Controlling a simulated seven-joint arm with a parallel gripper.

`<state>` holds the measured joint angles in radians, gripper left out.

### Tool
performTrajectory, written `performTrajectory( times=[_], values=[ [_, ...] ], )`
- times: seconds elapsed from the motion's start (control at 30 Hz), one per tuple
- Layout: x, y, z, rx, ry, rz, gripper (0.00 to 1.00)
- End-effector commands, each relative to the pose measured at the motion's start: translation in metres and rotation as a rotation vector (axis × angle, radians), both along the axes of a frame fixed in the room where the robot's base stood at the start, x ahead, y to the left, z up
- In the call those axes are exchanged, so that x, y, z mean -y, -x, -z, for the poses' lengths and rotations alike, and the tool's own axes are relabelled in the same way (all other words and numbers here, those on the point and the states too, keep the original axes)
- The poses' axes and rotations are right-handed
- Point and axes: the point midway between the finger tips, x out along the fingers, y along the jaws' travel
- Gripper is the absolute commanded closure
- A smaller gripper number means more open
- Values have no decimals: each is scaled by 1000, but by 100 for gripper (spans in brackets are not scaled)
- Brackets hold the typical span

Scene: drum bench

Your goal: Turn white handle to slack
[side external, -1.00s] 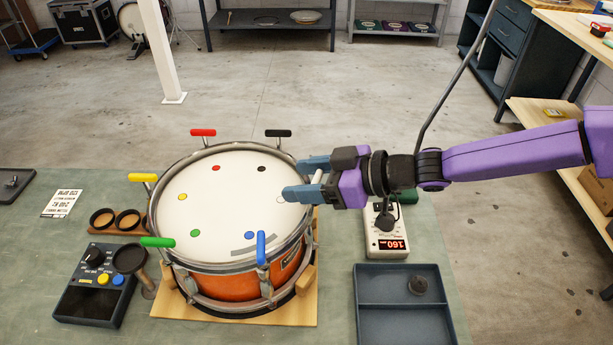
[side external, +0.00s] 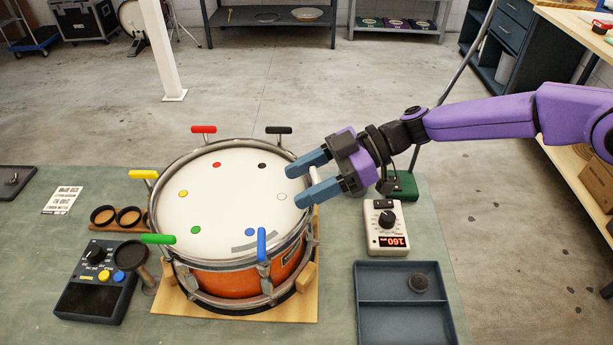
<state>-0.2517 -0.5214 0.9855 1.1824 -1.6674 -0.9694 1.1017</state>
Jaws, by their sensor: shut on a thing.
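The drum (side external: 235,282) stands on a wooden board, with an orange shell, a white head and coloured handles round its rim. My gripper (side external: 295,187) is at the drum's right rim, near the white dot (side external: 282,196) on the head. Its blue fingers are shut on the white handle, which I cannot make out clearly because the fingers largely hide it. The gripper points left and slightly down in the picture.
Other handles round the rim are red (side external: 203,129), black (side external: 278,130), yellow (side external: 143,174), green (side external: 158,239) and blue (side external: 261,245). A meter reading 160 (side external: 386,228) and a divided tray (side external: 405,310) lie to the right. A control box (side external: 95,285) is at left.

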Motion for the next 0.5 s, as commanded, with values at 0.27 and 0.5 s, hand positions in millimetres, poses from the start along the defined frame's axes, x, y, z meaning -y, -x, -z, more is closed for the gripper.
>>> performTrajectory(
  times=[0.27, 0.5],
  values=[
    [0, 3, 1, 0, 0, -184, 70],
    [1, 5, 0, 1, -1, -291, 70]
  ],
)
